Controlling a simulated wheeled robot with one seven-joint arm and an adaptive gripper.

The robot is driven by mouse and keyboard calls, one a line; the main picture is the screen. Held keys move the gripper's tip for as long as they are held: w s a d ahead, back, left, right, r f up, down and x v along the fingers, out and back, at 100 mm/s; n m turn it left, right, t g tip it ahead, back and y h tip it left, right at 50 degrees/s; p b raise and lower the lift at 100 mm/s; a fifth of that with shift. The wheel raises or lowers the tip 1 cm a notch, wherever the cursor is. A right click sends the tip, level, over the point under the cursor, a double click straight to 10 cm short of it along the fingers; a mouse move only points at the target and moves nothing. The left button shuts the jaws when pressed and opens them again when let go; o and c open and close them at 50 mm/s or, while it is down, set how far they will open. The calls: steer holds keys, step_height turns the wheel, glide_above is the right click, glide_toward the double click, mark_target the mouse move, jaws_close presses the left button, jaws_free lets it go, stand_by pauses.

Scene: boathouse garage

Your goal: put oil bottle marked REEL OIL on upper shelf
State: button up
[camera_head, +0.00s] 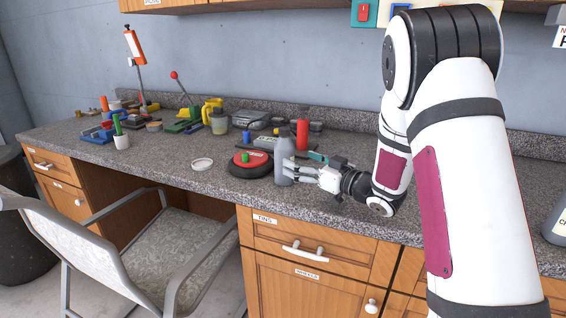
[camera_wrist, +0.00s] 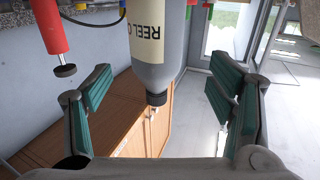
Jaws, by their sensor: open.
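The oil bottle (camera_head: 284,165) is grey and stands upright on the granite counter. In the wrist view the bottle (camera_wrist: 175,62) appears upside down, with a dark cap and a cream label reading "REEL O"; the rest of the label is cut off. My gripper (camera_head: 299,170) is at the bottle's right side in the head view, its fingers pointing at the bottle. In the wrist view my open gripper (camera_wrist: 160,92) has one green-padded finger on each side of the bottle, with gaps between. An upper shelf cannot be made out clearly.
A red cylinder (camera_head: 302,134) stands close behind the bottle, and a red-and-black round reel (camera_head: 250,164) lies to its left. A chair (camera_head: 140,240) stands before the counter. A wooden cabinet (camera_head: 190,5) hangs above.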

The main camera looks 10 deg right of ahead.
mark_target(285, 152)
steer(key=x, duration=0.7)
steer(key=shift+w+d+r, duration=0.15)
steer(key=shift+w, duration=0.1)
steer(key=c, duration=1.7)
steer(key=shift+r, duration=0.1)
